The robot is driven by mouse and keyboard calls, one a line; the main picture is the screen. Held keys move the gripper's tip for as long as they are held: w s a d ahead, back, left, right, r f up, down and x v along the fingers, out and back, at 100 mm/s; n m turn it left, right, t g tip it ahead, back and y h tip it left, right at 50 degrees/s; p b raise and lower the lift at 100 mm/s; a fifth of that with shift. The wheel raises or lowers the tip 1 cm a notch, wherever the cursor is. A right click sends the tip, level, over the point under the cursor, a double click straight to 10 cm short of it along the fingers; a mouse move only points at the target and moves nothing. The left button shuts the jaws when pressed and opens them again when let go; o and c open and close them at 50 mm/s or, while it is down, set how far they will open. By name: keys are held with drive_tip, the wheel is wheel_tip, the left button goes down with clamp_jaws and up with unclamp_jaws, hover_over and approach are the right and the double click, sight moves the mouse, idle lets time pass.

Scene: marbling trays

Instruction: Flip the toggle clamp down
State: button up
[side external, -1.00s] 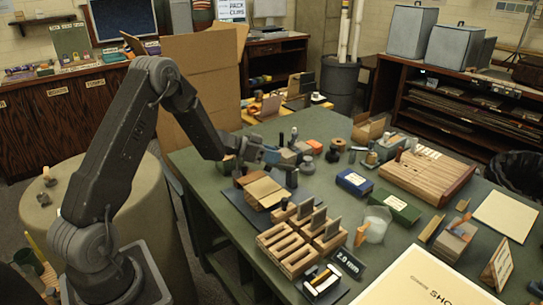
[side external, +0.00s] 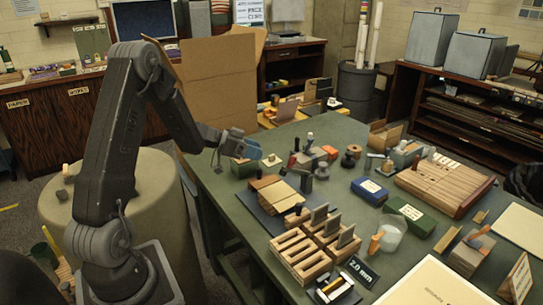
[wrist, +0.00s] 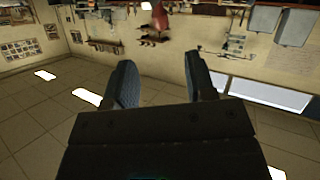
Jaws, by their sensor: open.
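A small dark upright piece (side external: 306,182) stands at the right edge of the dark mat, beside the tan boards (side external: 272,192). It looks like the toggle clamp with its handle up, but it is too small to be sure. My gripper (side external: 251,150) is open in the air at the table's far left side, left of and apart from that piece. In the wrist view, my gripper's two dark fingers (wrist: 160,83) stand well apart with nothing between them. That view shows only the room, so the clamp is out of it.
Several small tools and a red block (side external: 300,158) crowd the table behind the clamp. Wooden slotted racks (side external: 300,258) stand in front, with a frosted cup (side external: 391,234) to their right. A blue box (side external: 369,191) and a green box (side external: 407,214) lie to the right.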

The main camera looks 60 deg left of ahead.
drive_tip(key=shift+v, duration=1.45)
drive_tip(key=shift+c, duration=0.3)
